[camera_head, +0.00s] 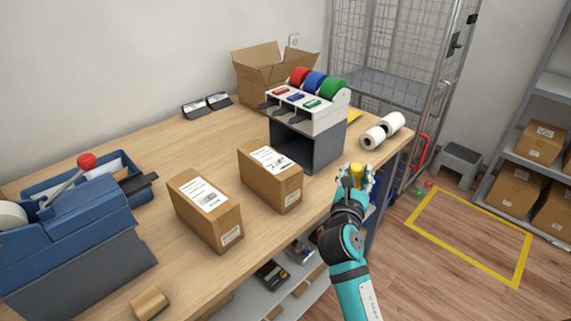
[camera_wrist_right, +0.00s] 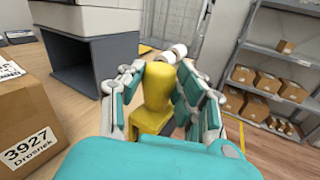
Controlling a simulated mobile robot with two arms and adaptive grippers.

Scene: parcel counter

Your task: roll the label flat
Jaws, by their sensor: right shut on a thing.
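My right gripper (camera_head: 356,176) is shut on a yellow tool (camera_wrist_right: 156,95) with a rounded grip and a broader lower part. It holds the tool by the front right edge of the counter; whether the tool has a roller cannot be told. A brown parcel (camera_head: 284,194) stands left of the gripper, apart from it, with a white label (camera_head: 270,160) on top. A second brown parcel (camera_head: 207,222) stands farther left, with a white label (camera_head: 204,194) on top. I cannot tell whether either label is fully flat. My left gripper is not in view.
A grey tape dispenser stand (camera_head: 318,121) with red, blue and green rolls stands behind the gripper. White paper rolls (camera_head: 373,137) lie at the right end. A blue machine (camera_head: 70,232) fills the left.

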